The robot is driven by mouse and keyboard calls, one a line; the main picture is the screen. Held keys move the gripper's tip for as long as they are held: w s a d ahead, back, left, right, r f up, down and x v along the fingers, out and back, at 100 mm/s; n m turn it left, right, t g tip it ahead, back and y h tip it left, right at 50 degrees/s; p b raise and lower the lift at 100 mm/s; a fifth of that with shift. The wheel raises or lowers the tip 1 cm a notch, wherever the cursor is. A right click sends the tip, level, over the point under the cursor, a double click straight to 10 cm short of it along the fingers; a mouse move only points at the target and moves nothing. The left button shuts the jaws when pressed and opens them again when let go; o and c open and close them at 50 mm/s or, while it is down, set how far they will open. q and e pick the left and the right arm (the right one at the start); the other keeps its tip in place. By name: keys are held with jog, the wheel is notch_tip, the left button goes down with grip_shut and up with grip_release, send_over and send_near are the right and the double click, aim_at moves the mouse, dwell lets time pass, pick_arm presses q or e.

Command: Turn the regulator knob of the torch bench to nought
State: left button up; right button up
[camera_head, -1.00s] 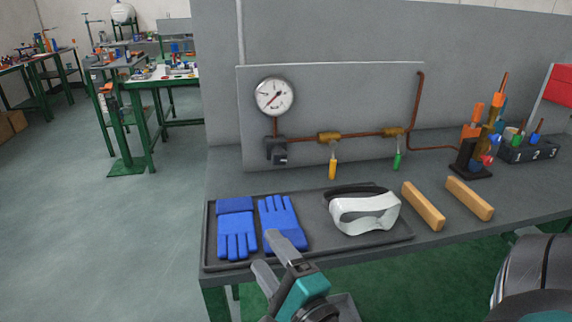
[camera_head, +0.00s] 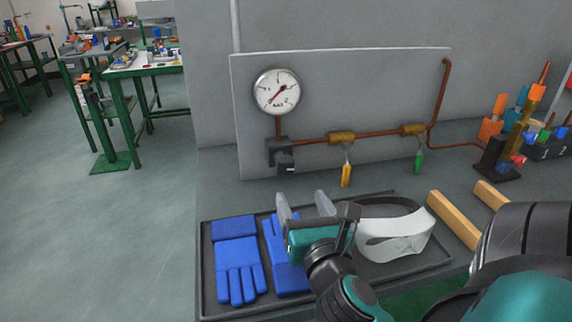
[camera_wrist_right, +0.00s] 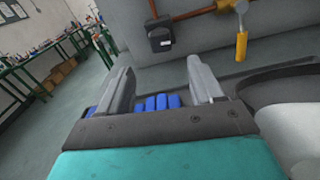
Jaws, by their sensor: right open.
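The regulator knob (camera_head: 286,168) is a dark block with a small white mark, below the pressure gauge (camera_head: 277,92) on the grey panel. The gauge has a red needle. In the right wrist view the knob (camera_wrist_right: 160,38) shows beyond the fingers, near the top. My right gripper (camera_head: 303,202) is open and empty above the tray, in front of and below the knob, apart from it. Its fingers (camera_wrist_right: 162,85) point towards the panel. My left gripper is not in view.
A tray (camera_head: 208,292) holds blue gloves (camera_head: 238,268) and white goggles (camera_head: 395,237) under my right gripper. A yellow valve handle (camera_head: 346,175) and a green one (camera_head: 419,162) hang from the copper pipe. Wooden blocks (camera_head: 455,220) and a torch (camera_head: 508,140) stand right.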

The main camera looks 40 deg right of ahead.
aim_at(287, 167)
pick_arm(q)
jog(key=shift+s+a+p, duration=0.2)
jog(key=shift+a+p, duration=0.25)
pick_arm(e)
jog(key=x, duration=1.1)
jog(key=shift+w, duration=0.15)
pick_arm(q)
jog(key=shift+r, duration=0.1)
pick_arm(e)
jog(key=shift+c, duration=0.3)
jog(key=c, duration=1)
pick_arm(q)
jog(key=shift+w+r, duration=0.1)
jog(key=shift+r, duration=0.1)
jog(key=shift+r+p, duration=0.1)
jog(key=shift+p, duration=0.2)
